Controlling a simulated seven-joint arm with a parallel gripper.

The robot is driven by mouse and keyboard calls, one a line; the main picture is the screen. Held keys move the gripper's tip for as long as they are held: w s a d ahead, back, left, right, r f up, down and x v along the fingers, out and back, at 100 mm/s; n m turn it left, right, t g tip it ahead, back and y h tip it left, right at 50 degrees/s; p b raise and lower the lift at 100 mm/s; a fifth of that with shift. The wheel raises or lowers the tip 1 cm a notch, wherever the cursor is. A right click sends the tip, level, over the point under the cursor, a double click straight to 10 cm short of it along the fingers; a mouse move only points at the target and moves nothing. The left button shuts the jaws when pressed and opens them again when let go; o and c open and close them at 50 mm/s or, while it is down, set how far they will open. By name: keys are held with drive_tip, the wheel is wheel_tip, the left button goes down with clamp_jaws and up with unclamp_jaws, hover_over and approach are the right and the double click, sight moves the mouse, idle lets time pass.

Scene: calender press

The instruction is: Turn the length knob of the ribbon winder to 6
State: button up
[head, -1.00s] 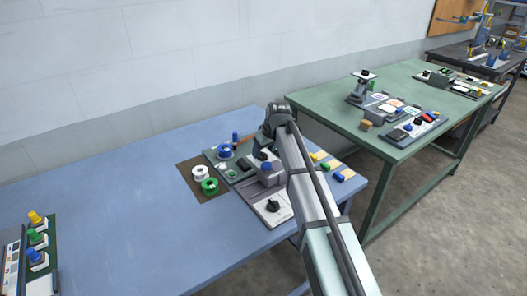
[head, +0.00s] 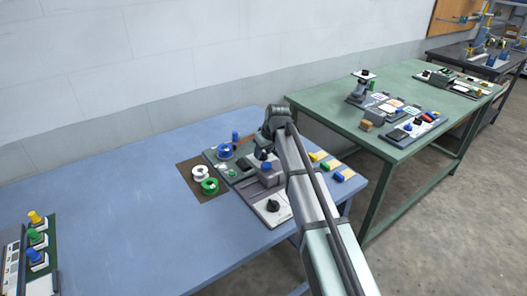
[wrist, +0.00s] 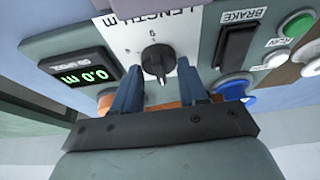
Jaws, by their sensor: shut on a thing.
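The ribbon winder (head: 228,172) stands on the blue table, partly hidden behind my arm. In the wrist view, its dark length knob (wrist: 155,62) sits on a white plate (wrist: 120,38) with the lettering "LENGTH m" upside down. One numeral shows beside the knob's far side, and I cannot tell surely whether it is a 6. My gripper (wrist: 159,72) is shut on the knob, one blue-grey finger on either side. The knob's exact setting is unclear. In the head view, the knob and fingertips are too small and covered to make out.
A black brake switch (wrist: 236,50), a green button (wrist: 297,24) and a blue round part (wrist: 233,88) are to the right. A device with a black knob (head: 272,206) stands in front of the winder.

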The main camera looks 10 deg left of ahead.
drive_tip(key=shift+m, duration=0.3)
drive_tip(key=shift+c, duration=0.2)
drive_tip(key=m+h, duration=0.1)
drive_tip(key=m, duration=0.1)
drive_tip(key=m+t+h, duration=0.1)
drive_tip(key=m, duration=0.2)
drive_tip(key=shift+s+a, duration=0.1)
drive_tip(key=shift+a, duration=0.05)
drive_tip(key=m+h, duration=0.1)
drive_tip(key=m, duration=0.2)
drive_tip(key=m+h, duration=0.1)
drive_tip(key=m, duration=0.2)
drive_tip(key=shift+a+m, duration=0.2)
drive_tip(key=shift+m, duration=0.1)
drive_tip(key=m+h, duration=0.1)
drive_tip(key=m, duration=0.2)
drive_tip(key=m+g+h, duration=0.1)
drive_tip(key=m, duration=0.2)
drive_tip(key=shift+w+a+h, duration=0.15)
drive_tip(key=shift+w+h, duration=0.05)
drive_tip(key=shift+h, duration=0.1)
drive_tip(key=m+g, duration=0.1)
drive_tip(key=m, duration=0.1)
drive_tip(key=m+g, duration=0.1)
drive_tip(key=m, duration=0.2)
drive_tip(key=shift+h, duration=0.4)
drive_tip(key=shift+m, duration=0.4)
drive_tip(key=o, duration=1)
